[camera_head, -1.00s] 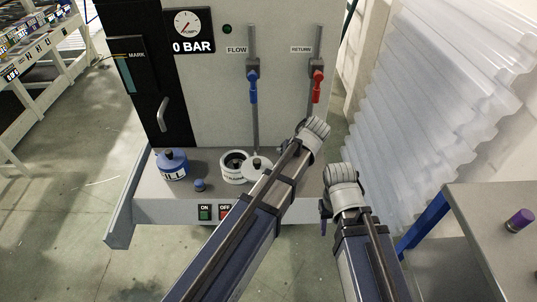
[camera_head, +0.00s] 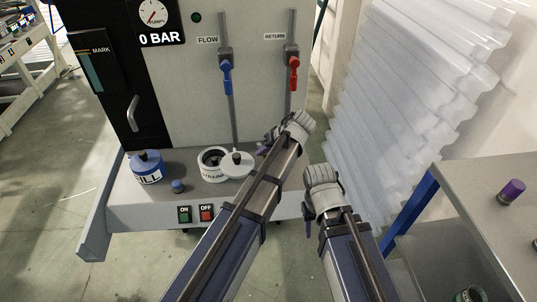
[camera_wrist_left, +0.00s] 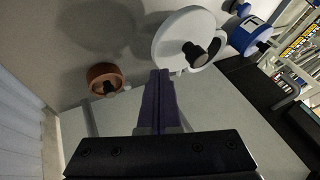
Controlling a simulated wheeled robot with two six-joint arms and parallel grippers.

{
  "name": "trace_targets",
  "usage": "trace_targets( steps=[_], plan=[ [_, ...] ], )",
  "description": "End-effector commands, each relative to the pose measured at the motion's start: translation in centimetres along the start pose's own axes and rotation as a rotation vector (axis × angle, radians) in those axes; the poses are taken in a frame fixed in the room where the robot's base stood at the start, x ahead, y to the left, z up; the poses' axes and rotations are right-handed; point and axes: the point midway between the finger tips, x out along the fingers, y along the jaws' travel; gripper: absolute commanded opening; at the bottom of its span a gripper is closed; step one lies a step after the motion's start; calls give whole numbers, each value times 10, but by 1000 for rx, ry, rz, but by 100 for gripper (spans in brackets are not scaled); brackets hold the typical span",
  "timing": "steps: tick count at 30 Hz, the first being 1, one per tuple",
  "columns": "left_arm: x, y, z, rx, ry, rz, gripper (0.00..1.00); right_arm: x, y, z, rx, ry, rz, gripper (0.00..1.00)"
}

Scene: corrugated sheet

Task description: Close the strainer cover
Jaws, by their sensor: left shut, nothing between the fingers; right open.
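The strainer (camera_head: 211,172) is a white round pot with an open top on the grey ledge. Its white disc cover (camera_head: 235,170), with a black knob, sits beside the pot's right side, off the opening. In the left wrist view the cover (camera_wrist_left: 176,28) shows as a large white disc, just beyond the fingertips. My left gripper (camera_head: 264,150) is shut and empty, right of the cover; its purple fingers show in the wrist view (camera_wrist_left: 158,92). Any contact with the cover cannot be told. My right gripper (camera_head: 309,222) is open, in front of the ledge's right end, apart from the strainer.
A blue FILL container (camera_head: 146,172) and a small blue cap (camera_head: 178,186) stand left of the strainer. A brown cap (camera_wrist_left: 103,77) shows in the wrist view. ON and OFF buttons (camera_head: 195,213) are on the ledge front. Blue (camera_head: 227,77) and red (camera_head: 293,72) valve handles are above.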

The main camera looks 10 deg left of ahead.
Motion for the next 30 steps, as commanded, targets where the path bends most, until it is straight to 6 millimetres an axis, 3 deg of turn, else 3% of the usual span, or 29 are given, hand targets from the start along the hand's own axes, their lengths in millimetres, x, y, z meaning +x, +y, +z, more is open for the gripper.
trace_targets(
  steps=[1,4,6,12,30],
  plan=[
    [15,3,2,-1,-1,0,0,14,-1,-1,0,0,0,50],
    [28,2,2,-2,-1,-1,0,24,-2,-1,1,0,0,50],
    [27,-14,1,-2,-2,-1,0,16,-2,-1,1,0,0,50],
    [36,-31,0,-1,-1,0,0,16,-2,-1,0,0,0,50],
    [39,-37,1,7,3,4,0,16,-2,-1,0,0,0,50]
  ],
)
